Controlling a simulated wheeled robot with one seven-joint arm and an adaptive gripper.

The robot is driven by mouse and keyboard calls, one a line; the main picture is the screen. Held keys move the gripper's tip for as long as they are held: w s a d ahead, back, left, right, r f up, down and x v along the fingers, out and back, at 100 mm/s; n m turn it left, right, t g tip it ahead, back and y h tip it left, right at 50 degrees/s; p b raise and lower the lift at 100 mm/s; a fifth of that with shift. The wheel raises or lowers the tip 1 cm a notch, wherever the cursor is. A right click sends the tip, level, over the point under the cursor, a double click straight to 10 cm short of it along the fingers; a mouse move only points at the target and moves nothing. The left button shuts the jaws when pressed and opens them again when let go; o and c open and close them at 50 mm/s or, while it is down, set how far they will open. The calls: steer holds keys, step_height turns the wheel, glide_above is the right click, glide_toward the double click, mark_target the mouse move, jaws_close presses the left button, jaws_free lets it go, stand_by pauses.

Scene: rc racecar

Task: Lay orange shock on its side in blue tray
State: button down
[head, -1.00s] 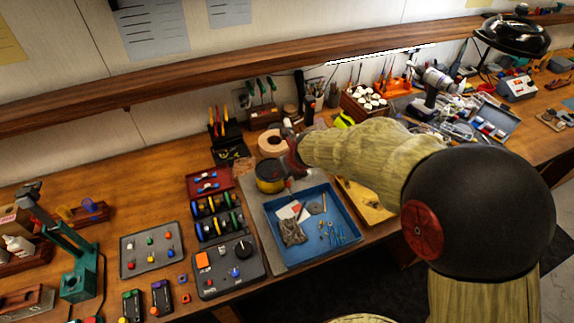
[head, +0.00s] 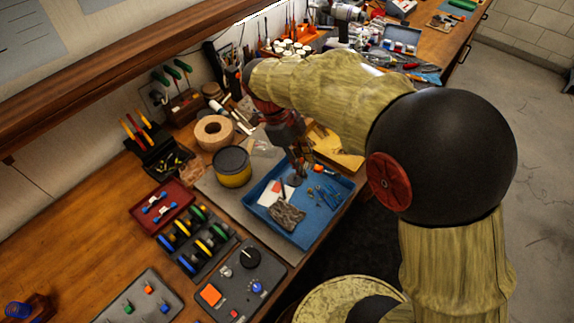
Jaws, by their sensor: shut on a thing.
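The blue tray (head: 268,216) lies near the bench's front edge. It holds a grey crumpled cloth, a white and red card, and several small blue and metal pieces. My gripper (head: 300,174) points down over the tray's back part, its fingers close together around a small thing, taken to be the orange shock. My gripper and its shadowed fingers mostly hide the shock, so its tilt is unclear. A small orange patch shows just right of the fingers; I cannot tell whether it belongs to the shock. I cannot tell whether the held thing touches the tray.
A yellow and dark round tin (head: 232,168) and a wooden ring (head: 214,133) stand left of my gripper. A yellow board (head: 338,147) lies behind the tray. A black control box (head: 240,278) stands at the tray's left front.

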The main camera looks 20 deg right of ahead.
mark_target(308, 189)
stand_by(0.4)
steer(key=shift+f+b, duration=1.9)
steer(key=shift+f, duration=1.65)
steer(key=c, duration=1.6)
jaws_free()
steer(key=shift+o, duration=0.6)
steer(key=v, duration=1.2)
